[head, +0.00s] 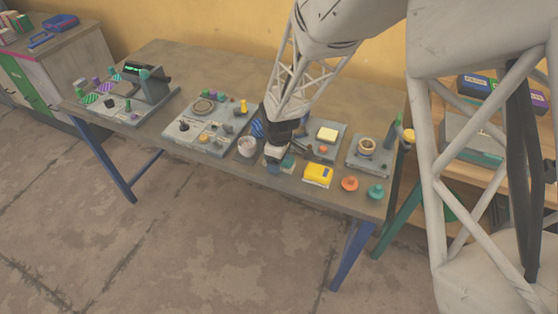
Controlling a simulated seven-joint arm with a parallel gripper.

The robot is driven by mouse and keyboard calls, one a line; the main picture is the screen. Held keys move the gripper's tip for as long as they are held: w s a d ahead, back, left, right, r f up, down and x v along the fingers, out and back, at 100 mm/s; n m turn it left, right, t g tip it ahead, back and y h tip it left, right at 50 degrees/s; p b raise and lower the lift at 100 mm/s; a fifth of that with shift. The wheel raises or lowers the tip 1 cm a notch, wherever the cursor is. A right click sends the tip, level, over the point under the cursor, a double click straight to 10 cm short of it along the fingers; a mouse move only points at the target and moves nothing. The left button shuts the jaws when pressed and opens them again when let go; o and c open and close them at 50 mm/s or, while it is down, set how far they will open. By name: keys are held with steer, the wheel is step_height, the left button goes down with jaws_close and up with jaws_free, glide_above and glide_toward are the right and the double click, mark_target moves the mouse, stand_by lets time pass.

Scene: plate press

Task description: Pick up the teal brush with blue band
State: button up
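My gripper (275,158) points down over the front middle of the long table (215,165). Its fingers are small and dim here, so I cannot tell whether they are open or shut. Small teal patches show right at the gripper, one beside it on the right (289,161) and one just below it (273,170). Either could be part of the teal brush; I cannot make out a blue band or whether the gripper touches it. The gripper and wrist hide part of this spot.
A yellow block (318,174), an orange knob (349,184) and a teal knob (375,191) lie to the right. Grey boards with small parts (208,128) fill the left and back. A blue striped object (257,128) is behind.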

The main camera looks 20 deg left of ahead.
stand_by(0.3)
steer(key=c, duration=1)
steer(key=shift+r, duration=0.15)
steer(key=shift+c, duration=0.2)
steer(key=shift+r, duration=4.9)
steer(key=o, duration=0.4)
steer(key=shift+c, duration=1.4)
steer(key=w+a+r, duration=0.2)
steer(key=w, duration=1.2)
steer(key=shift+w+a+r, duration=0.2)
steer(key=shift+w+a, duration=0.1)
steer(key=shift+w, duration=0.05)
